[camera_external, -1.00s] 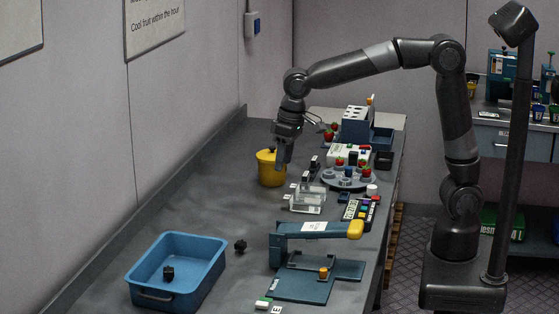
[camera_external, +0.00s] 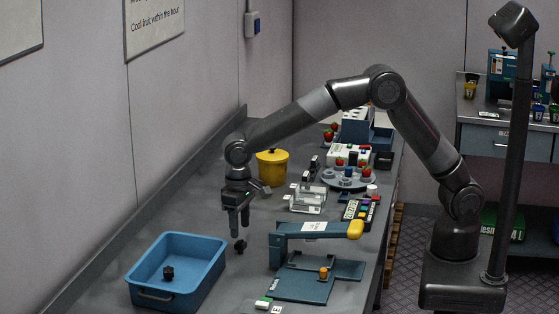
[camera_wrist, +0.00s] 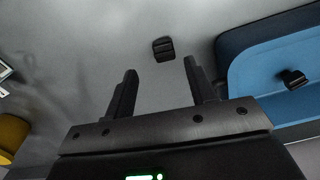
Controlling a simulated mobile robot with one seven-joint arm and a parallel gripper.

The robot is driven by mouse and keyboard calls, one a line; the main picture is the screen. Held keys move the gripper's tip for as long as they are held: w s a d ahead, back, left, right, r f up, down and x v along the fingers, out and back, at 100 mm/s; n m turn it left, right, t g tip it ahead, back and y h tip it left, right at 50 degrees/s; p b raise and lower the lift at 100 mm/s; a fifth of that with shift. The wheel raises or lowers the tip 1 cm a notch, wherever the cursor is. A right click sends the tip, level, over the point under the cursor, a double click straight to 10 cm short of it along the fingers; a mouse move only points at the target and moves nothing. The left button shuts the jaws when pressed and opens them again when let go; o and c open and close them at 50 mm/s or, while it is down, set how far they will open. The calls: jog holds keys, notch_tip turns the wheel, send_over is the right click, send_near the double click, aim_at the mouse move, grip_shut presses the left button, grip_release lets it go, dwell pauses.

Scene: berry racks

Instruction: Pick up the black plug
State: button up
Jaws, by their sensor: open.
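A small black plug (camera_external: 240,246) lies on the grey bench, to the right of the blue tray. In the wrist view this plug (camera_wrist: 163,48) is beyond my fingertips, between their lines and apart from both. A second black plug (camera_external: 168,272) sits inside the blue tray (camera_external: 212,287); it also shows in the wrist view (camera_wrist: 292,78). My gripper (camera_external: 239,230) points down, just above the plug on the bench. Its two fingers (camera_wrist: 160,78) are apart with nothing between them.
The blue press (camera_external: 300,228) with a yellow handle stands to the right of my gripper. A yellow pot (camera_external: 271,170) and a clear box (camera_external: 308,200) are farther back. The wall (camera_external: 80,130) runs along the left. Bare bench lies around the plug.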

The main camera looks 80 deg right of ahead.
aim_at(240, 242)
jog(key=f, duration=0.5)
jog(key=shift+s+a+f, duration=0.1)
jog(key=shift+a+f, duration=0.25)
jog(key=shift+f, duration=0.05)
jog(key=c, duration=1)
